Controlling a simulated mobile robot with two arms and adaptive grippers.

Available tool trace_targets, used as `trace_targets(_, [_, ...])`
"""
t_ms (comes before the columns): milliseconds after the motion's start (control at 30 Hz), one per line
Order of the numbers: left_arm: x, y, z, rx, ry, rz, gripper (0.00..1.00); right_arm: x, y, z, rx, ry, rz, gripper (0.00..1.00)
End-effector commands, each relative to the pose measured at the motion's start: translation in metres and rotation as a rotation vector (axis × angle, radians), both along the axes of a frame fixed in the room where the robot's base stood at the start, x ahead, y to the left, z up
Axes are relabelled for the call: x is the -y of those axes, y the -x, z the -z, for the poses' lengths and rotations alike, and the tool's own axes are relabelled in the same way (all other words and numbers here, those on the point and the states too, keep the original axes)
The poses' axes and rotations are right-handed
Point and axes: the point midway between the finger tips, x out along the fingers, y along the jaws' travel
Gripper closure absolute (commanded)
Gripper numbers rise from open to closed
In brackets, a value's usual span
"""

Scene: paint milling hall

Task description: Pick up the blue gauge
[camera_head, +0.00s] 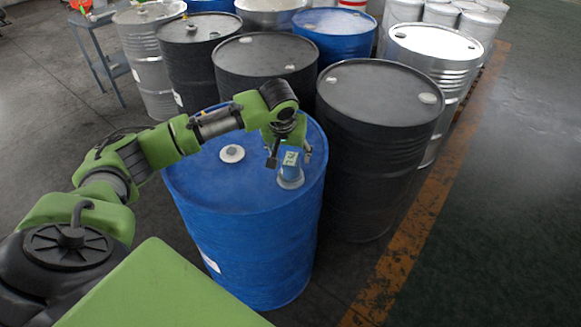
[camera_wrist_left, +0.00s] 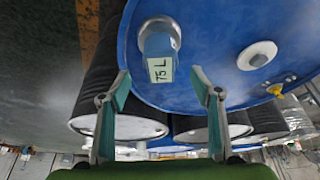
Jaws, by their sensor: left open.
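The blue gauge (camera_head: 290,168) is a small upright blue body with a pale label on a whitish round base. It stands near the right edge of the blue drum's top (camera_head: 215,185). In the left wrist view the gauge (camera_wrist_left: 160,45) shows its label, "75 L". My left gripper (camera_head: 290,155) is open just over the gauge in the head view. In the left wrist view my left gripper's fingers (camera_wrist_left: 160,80) are spread wide, with the gauge lined up between them and a little beyond the tips. No contact is visible. My right gripper is not in view.
A white cap (camera_head: 232,154) sits on the same drum top, left of the gauge. A black drum (camera_head: 378,95) stands close on the right, another black drum (camera_head: 265,56) behind. More drums fill the back. The floor at the right is clear beyond an orange line (camera_head: 405,245).

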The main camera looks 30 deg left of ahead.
Motion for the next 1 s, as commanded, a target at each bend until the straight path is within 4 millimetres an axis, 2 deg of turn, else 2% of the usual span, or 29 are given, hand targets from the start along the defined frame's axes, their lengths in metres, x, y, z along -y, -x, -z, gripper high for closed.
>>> trace_targets(167, [-0.002, -0.004, 0.012, -0.004, -0.001, 0.000, 0.42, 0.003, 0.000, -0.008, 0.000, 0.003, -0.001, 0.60])
trace_targets(300, [-0.006, -0.010, 0.031, -0.004, -0.001, 0.001, 0.42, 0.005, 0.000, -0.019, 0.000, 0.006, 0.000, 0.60])
trace_targets(400, [-0.008, -0.015, 0.044, -0.002, 0.000, 0.001, 0.42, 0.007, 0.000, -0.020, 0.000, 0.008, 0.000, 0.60])
trace_targets(533, [-0.008, -0.017, 0.051, -0.002, -0.001, 0.001, 0.42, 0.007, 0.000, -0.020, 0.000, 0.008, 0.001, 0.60])
trace_targets(733, [-0.008, -0.018, 0.052, 0.000, -0.001, 0.002, 0.42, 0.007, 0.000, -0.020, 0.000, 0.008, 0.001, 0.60])
trace_targets(767, [-0.008, -0.018, 0.052, 0.000, -0.001, 0.002, 0.47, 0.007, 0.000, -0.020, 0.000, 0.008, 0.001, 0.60])
trace_targets(933, [-0.009, -0.018, 0.051, 0.001, -0.001, 0.002, 0.91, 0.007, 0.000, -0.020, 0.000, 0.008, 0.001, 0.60])
trace_targets(967, [-0.009, -0.018, 0.051, 0.001, -0.001, 0.002, 0.91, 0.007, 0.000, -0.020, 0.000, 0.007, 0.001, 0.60])
trace_targets(1000, [-0.009, -0.018, 0.050, 0.003, -0.001, 0.001, 0.95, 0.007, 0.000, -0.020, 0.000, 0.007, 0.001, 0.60])
